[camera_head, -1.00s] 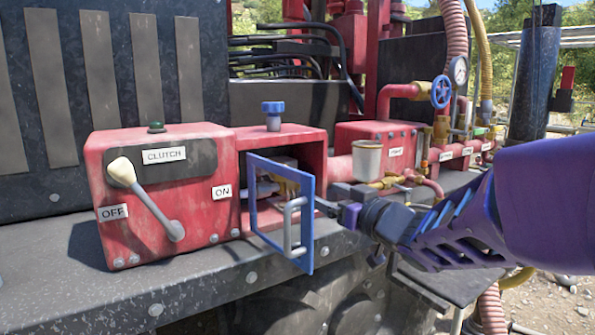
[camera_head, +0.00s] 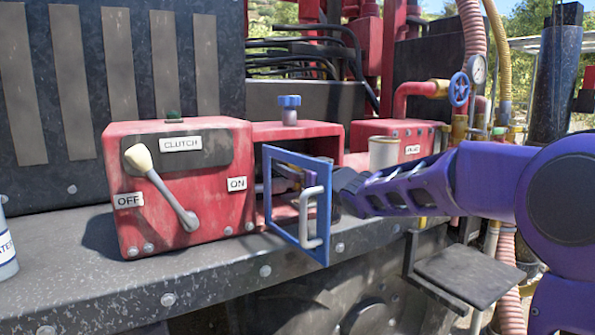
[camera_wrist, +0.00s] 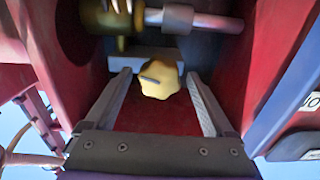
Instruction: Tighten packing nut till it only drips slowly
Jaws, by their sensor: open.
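My gripper (camera_wrist: 158,73) is open in the wrist view, its two grey fingers reaching into a red housing (camera_head: 270,132). A yellow, lobed, knob-like piece (camera_wrist: 160,82) sits between the fingertips, with gaps on both sides. Beyond it, a brass fitting (camera_wrist: 112,18) joins a shaft with a silver collar (camera_wrist: 178,17). I cannot tell which of these is the packing nut, and no drip is visible. In the head view my fingers are mostly hidden behind the open blue-framed door (camera_head: 296,254).
The door's grey handle (camera_head: 308,222) sticks out beside my arm. The clutch box (camera_head: 170,240) with its lever (camera_head: 160,185) is at left. A blue-topped fitting (camera_head: 289,108) stands on the housing. A grey cup (camera_head: 383,153) and blue handwheel (camera_head: 459,89) are at right.

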